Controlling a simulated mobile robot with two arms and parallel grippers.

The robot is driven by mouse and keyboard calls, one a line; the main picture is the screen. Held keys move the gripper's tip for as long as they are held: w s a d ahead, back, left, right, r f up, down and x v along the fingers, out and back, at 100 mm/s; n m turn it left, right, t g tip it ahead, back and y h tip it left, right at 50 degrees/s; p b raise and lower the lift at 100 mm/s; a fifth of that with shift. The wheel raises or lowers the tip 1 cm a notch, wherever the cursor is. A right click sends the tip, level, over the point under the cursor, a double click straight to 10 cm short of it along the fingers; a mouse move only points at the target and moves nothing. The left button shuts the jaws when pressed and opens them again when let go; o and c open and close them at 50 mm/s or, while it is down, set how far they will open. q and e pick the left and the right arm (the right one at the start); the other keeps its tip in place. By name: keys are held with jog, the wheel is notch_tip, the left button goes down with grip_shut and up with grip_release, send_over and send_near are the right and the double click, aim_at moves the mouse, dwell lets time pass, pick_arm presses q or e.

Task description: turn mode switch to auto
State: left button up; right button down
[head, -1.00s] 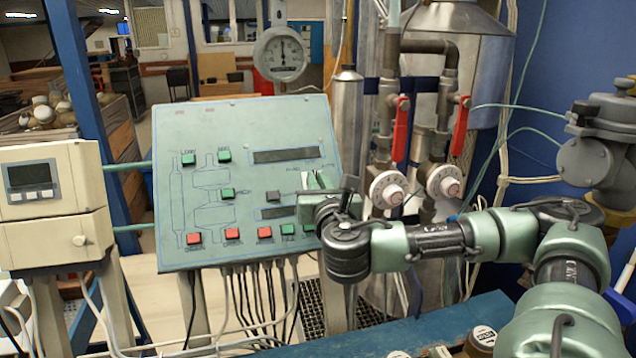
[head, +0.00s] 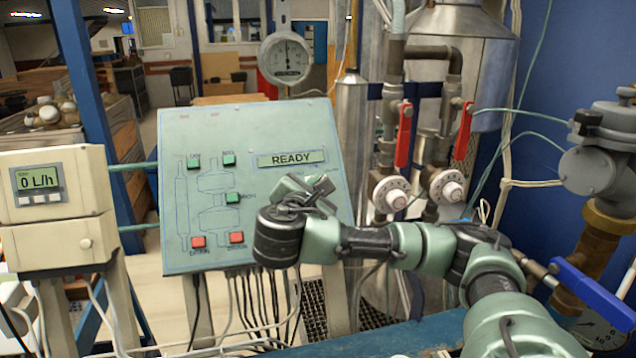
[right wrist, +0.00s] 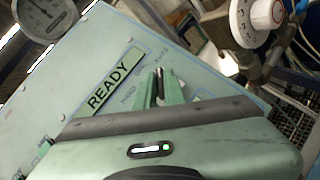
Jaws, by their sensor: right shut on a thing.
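The green control panel (head: 180,130) stands in front of me. Its display (head: 290,159) is lit and reads READY; it also shows in the right wrist view (right wrist: 115,82). My right gripper (head: 312,188) is at the panel's right part, below the display. In the right wrist view its two green fingers (right wrist: 159,76) point at the panel beside a row of labels (right wrist: 146,72) that seem to read HAND, OFF and AUTO. The fingers are shut on the mode switch, which they mostly hide, so I cannot read its position. My left gripper is out of view.
Green buttons (head: 194,161) and red buttons (head: 198,241) sit on the panel. A meter box (head: 55,190) showing 0 L/h stands left. Pipes with red levers (head: 403,135) and white dials (head: 391,194) are on the right, with a blue lever (head: 592,292) lower right.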

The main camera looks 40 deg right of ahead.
jog(key=shift+m, duration=0.3)
jog(key=c, duration=1.5)
grip_release()
jog(key=shift+w+d, duration=0.1)
jog(key=shift+a+r+p, duration=0.15)
jog(key=shift+a+p, duration=0.05)
jog(key=shift+p, duration=0.3)
jog(key=p+v, duration=0.2)
jog(key=p, duration=0.4)
jog(key=shift+s+a+r, duration=0.1)
jog(key=shift+s+a, duration=0.1)
jog(key=shift+a, duration=0.1)
jog(key=p+v, duration=0.1)
jog(key=v, duration=0.3)
jog(key=shift+s+a, duration=0.3)
